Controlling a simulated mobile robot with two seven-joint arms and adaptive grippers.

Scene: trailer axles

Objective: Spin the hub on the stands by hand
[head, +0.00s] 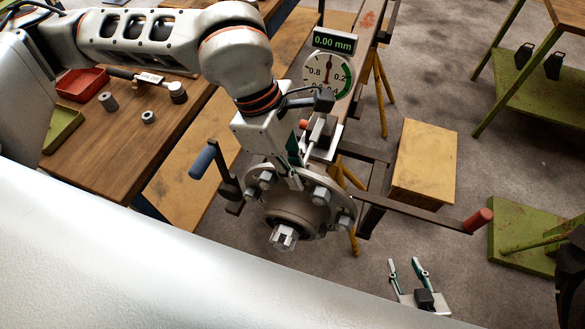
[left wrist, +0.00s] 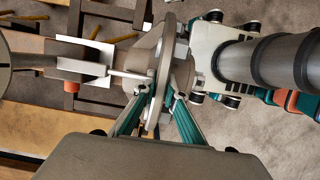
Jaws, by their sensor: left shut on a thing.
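The hub (head: 292,212) is a grey round flange with several studs and nuts and a castellated nut at its centre. It sits on the end of the axle (head: 352,45), with yellow stand legs (head: 381,95) below. My left gripper (head: 294,174) is at the flange's upper edge. In the left wrist view its green fingers (left wrist: 161,88) close on both faces of the flange (left wrist: 166,62). A dial gauge (head: 327,76) with a display reading 0.00 mm stands behind the hub; a thin rod reaches toward the flange. My right gripper (head: 406,264) is open and empty at lower right, apart from the hub.
Bars with a blue grip (head: 203,160) and a red grip (head: 478,220) stick out either side of the hub. A wooden bench (head: 120,150) with a red tray (head: 82,84) is at left. A yellow box (head: 424,160) stands right. Green-shelved furniture (head: 535,95) is further right.

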